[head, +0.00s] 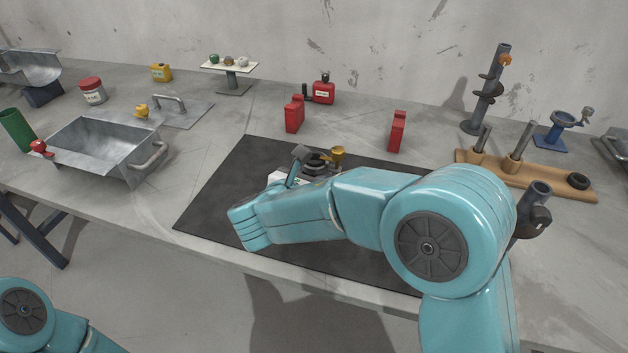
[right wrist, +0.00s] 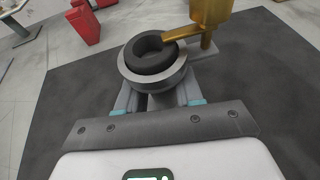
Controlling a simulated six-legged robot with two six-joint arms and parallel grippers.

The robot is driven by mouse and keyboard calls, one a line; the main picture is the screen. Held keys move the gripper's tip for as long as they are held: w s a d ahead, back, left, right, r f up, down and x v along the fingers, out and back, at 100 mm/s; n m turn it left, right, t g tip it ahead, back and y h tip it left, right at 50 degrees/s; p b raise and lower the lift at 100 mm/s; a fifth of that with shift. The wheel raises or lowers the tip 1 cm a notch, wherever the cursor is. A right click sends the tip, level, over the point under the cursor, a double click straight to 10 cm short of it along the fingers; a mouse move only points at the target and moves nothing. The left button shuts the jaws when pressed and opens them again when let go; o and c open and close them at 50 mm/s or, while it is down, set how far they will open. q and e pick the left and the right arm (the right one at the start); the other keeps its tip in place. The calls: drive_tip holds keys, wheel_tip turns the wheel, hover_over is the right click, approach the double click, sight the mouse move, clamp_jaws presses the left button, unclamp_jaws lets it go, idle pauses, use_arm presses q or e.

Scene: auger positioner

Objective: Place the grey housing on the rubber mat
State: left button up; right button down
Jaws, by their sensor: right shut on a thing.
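The dark rubber mat (head: 225,200) lies flat at the front middle of the table; it also shows in the right wrist view (right wrist: 75,95). The grey housing (right wrist: 170,88) is a round body with a black ring (right wrist: 152,52) on top, over the mat. A brass cup (head: 337,152) on a side arm is at the housing. My right gripper (right wrist: 158,104) is shut on the housing from its near side. My forearm hides much of the gripper and housing in the head view. I cannot tell whether the housing touches the mat. My left gripper is out of view.
Two red blocks, one left (head: 294,115) and one right (head: 397,132), stand behind the mat. A metal tray (head: 100,150) is at the left. A wooden rack (head: 530,178) and an auger post (head: 485,95) are at the right. The mat's left part is clear.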

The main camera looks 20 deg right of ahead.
drive_tip(key=shift+w+f, duration=0.1)
drive_tip(key=shift+f, duration=0.5)
drive_tip(key=shift+r, duration=0.1)
drive_tip(key=c, duration=1.1)
unclamp_jaws()
drive_tip(key=shift+f, duration=0.3)
drive_tip(key=shift+c, duration=0.2)
drive_tip(key=o, duration=0.4)
drive_tip(key=shift+r, duration=0.1)
